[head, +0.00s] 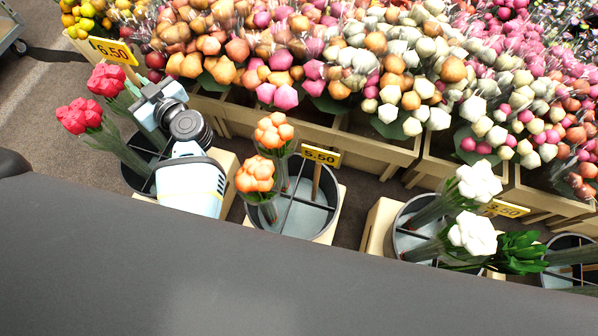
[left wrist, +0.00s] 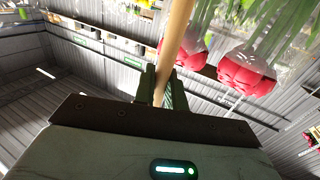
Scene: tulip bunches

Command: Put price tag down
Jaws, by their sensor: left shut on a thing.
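A yellow price tag reading 6.50 (head: 114,51) is upright but leaning at the upper left of the head view, on a wooden stick. My left gripper (head: 140,92) is shut on that stick, beside the red tulip bunches (head: 79,115) and above their dark bucket (head: 133,180). In the left wrist view the wooden stick (left wrist: 178,38) rises between the fingers of the left gripper (left wrist: 159,82), with red tulips (left wrist: 246,73) to its right. My arm hides part of the bucket, and the stick's lower end is hidden. My right gripper is out of view.
A bucket (head: 333,198) with orange tulips (head: 262,165) and a 5.50 tag (head: 321,155) stands to the right. White tulips (head: 472,233) stand in another bucket further right, near a tag (head: 505,208). Wooden crates (head: 340,140) of many tulip bunches line the back.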

